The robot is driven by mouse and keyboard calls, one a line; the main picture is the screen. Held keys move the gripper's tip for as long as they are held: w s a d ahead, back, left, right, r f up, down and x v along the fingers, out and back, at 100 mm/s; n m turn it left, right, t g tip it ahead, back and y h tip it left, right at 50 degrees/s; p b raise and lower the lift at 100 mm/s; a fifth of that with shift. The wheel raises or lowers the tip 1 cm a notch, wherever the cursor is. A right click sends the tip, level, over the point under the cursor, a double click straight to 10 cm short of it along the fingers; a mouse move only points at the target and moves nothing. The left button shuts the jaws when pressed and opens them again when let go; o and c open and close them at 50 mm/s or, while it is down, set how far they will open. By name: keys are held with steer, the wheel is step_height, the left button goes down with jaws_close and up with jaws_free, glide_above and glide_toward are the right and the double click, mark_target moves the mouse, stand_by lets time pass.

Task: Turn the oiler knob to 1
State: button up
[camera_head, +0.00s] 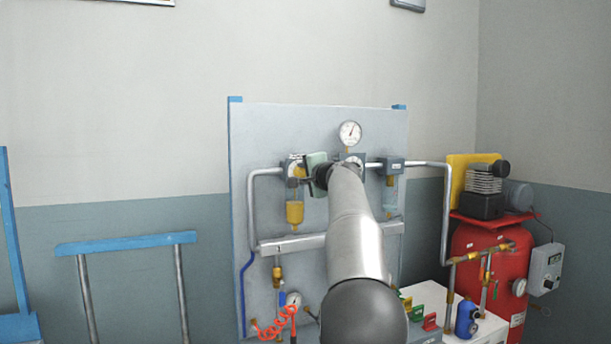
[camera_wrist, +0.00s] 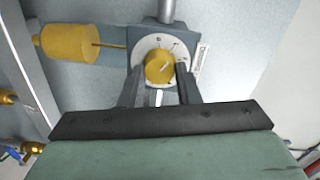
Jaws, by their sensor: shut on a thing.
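The oiler knob (camera_wrist: 160,68) is a round yellow knob with a pale pointer line, set in a white dial (camera_wrist: 147,46) with dark marks. In the wrist view the pointer line slants up and right; the numbers are too small to read. My gripper (camera_wrist: 159,80) is shut on the knob, with one dark finger on each side. In the head view my gripper (camera_head: 303,171) is at the unit with the yellow bowl (camera_head: 294,213), and my arm and gripper hide much of that unit's front. The bowl also shows in the wrist view (camera_wrist: 68,43).
A grey panel (camera_head: 260,130) carries pipes, a round gauge (camera_head: 350,133), another unit with a clear bowl (camera_head: 391,200), and a horizontal rail (camera_head: 290,243). A red tank (camera_head: 490,270) with a compressor stands at the right. A blue-topped frame (camera_head: 125,243) stands at the left.

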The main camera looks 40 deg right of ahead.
steer(key=o, duration=1)
steer(key=shift+c, duration=0.2)
steer(key=f+b+v, duration=0.1)
steer(key=b+v, duration=0.5)
steer(key=v, duration=1.1)
steer(key=shift+s+r, duration=0.2)
steer(key=shift+r, duration=0.2)
